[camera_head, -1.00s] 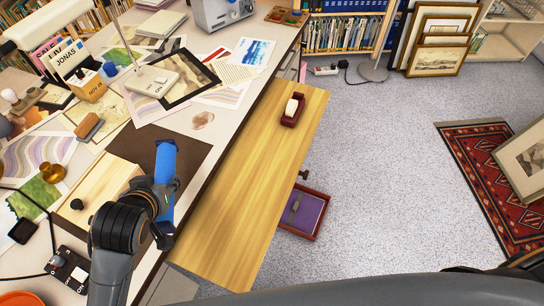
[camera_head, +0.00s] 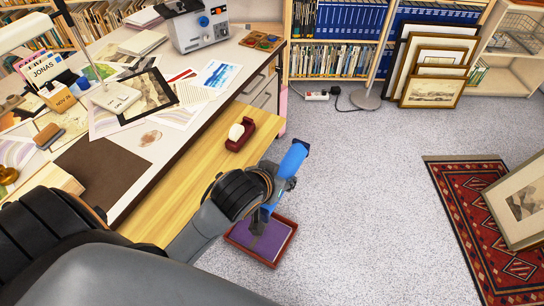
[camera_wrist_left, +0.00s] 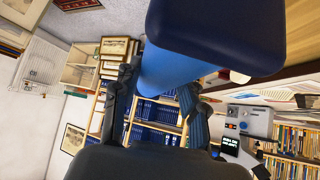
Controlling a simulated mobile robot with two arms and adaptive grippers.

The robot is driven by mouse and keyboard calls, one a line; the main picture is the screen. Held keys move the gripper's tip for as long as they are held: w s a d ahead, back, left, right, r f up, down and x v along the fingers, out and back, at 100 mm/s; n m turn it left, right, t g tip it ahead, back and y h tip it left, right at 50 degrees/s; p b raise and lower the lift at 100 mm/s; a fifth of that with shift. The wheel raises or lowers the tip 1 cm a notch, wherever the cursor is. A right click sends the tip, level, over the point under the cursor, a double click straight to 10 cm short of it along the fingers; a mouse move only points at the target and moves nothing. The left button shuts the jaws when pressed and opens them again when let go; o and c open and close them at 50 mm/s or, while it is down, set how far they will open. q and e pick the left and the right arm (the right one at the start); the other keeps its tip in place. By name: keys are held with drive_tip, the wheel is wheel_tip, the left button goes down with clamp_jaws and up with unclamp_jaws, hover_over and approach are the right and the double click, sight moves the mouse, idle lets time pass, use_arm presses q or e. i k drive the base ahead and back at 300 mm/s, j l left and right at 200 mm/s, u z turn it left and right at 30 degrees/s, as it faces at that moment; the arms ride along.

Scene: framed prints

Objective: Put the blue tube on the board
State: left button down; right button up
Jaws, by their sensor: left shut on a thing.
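My left gripper (camera_head: 281,184) is shut on the blue tube (camera_head: 294,158), which has a dark end cap. The tube is tilted, past the right edge of the light wooden board (camera_head: 190,166), with the floor and a purple-lined tray behind it in the head view. In the left wrist view the tube (camera_wrist_left: 168,72) fills the top middle, between the dark fingers. The board juts out beside the desk. My left arm hides its near part. My right gripper is not in view.
A dark red tape dispenser (camera_head: 240,134) stands on the far part of the board. The purple-lined tray (camera_head: 262,241) is beside the board, lower down. The desk holds a brown mat (camera_head: 103,172), papers and a grey device (camera_head: 200,28). Open floor lies right, up to a red rug (camera_head: 470,215).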

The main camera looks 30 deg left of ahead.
sight(201, 189)
drive_tip(key=i+l+z, duration=0.3)
drive_tip(key=i+l, duration=0.25)
drive_tip(key=i+l+z, duration=0.3)
drive_tip(key=i+l, duration=0.25)
drive_tip(key=i+j+u, duration=0.1)
drive_tip(key=i+u, duration=0.4)
drive_tip(key=i+l+u, duration=0.1)
drive_tip(key=i+u, duration=0.4)
drive_tip(key=i+l+u, duration=0.25)
drive_tip(key=u, duration=0.25)
drive_tip(key=i+u, duration=0.2)
drive_tip(key=u, duration=0.2)
drive_tip(key=i+u, duration=0.15)
drive_tip(key=u, duration=0.3)
drive_tip(key=i+u, duration=0.2)
drive_tip(key=u, duration=0.2)
drive_tip(key=i+l+u, duration=0.15)
drive_tip(key=u, duration=0.3)
drive_tip(key=i+l+u, duration=0.15)
drive_tip(key=u, duration=0.25)
drive_tip(key=i+l+u, duration=0.35)
drive_tip(key=u, duration=0.2)
